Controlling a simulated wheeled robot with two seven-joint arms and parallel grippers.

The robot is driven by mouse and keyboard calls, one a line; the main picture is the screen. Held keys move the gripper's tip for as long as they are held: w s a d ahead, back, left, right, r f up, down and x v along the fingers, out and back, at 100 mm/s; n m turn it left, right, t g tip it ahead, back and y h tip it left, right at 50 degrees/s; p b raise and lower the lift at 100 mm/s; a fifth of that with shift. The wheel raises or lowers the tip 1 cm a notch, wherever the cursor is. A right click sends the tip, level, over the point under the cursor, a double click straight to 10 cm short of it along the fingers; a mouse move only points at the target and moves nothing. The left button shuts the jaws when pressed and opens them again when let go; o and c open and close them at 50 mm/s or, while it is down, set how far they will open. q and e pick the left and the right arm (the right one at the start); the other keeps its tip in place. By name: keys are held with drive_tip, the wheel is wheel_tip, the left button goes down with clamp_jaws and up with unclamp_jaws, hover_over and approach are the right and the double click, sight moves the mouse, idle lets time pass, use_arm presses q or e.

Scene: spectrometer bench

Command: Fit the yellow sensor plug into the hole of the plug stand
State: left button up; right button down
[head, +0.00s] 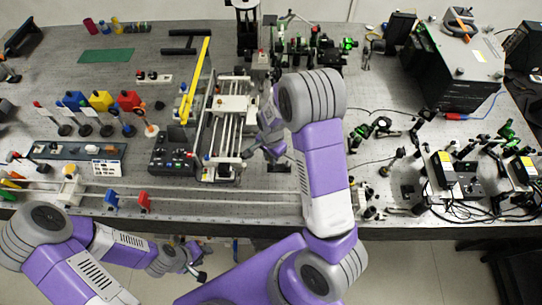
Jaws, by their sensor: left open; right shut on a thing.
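My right gripper (252,153) is at the right side of the white railed instrument, low over the bench. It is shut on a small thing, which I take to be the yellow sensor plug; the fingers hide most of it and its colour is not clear. I cannot pick out the plug stand or its hole for certain; a small dark block (279,166) lies just right of the gripper. My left gripper (197,270) is open and empty, in front of the bench's front edge.
The railed instrument (230,104) with a long yellow bar (197,80) stands mid-bench, beside a black control box (172,154). Optics and cables crowd the right. A long rail (230,196) runs along the front.

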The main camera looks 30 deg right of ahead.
drive_tip(key=shift+f+b, duration=0.8)
drive_tip(key=shift+f, duration=0.3)
drive_tip(key=shift+f, duration=0.1)
drive_tip(key=c, duration=1)
unclamp_jaws()
drive_tip(key=shift+r+p, duration=0.3)
drive_tip(key=shift+r, duration=3.45)
